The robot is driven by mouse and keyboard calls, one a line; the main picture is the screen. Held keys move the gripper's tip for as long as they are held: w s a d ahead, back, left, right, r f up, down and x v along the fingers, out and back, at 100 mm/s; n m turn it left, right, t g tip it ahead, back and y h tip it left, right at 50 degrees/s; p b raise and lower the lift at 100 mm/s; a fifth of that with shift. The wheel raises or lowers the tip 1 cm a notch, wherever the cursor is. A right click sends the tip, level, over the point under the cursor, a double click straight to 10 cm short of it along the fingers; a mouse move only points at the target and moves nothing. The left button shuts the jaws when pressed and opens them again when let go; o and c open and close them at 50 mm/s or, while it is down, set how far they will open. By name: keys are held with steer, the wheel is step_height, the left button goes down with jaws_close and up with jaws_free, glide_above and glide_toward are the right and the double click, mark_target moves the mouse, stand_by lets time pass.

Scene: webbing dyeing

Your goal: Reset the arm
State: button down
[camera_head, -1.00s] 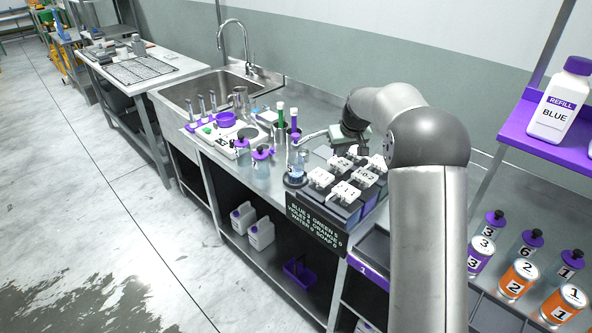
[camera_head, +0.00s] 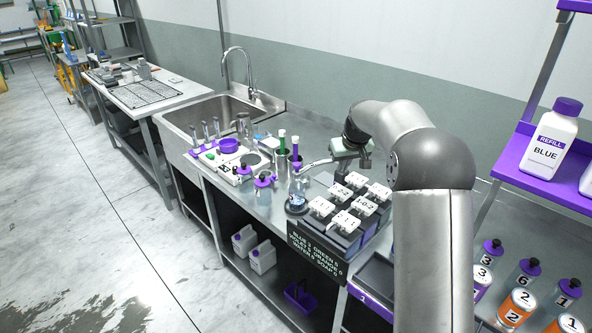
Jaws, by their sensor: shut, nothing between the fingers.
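My arm reaches over the steel counter from the right of the picture, its wrist bent down toward the counter. My gripper (camera_head: 366,163) is small in view above the back of the block of dark dispensers with white numbered tops (camera_head: 347,221). It is shut and empty. The wrist and arm partly hide the fingers. The gripper looks clear of the dispenser tops, but the exact gap cannot be told.
A glass flask (camera_head: 298,191) stands left of the dispensers. A white tray (camera_head: 214,160) with purple and green items lies near the sink (camera_head: 205,120). A purple shelf (camera_head: 553,165) with a BLUE refill bottle (camera_head: 553,138) stands right. Cans (camera_head: 516,307) and bottles are lower right.

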steer(key=s+r+m+g, duration=0.1)
steer(key=s+r, duration=0.1)
steer(key=s, duration=1)
steer(key=s+r+m+g, duration=0.1)
steer(key=s+r, duration=0.2)
steer(key=s, duration=0.8)
steer(key=s+f, duration=0.3)
steer(key=s, duration=0.8)
steer(key=s+f+m+g+h, duration=0.1)
steer(key=s+f, duration=0.2)
steer(key=s, duration=0.9)
steer(key=shift+s, duration=0.15)
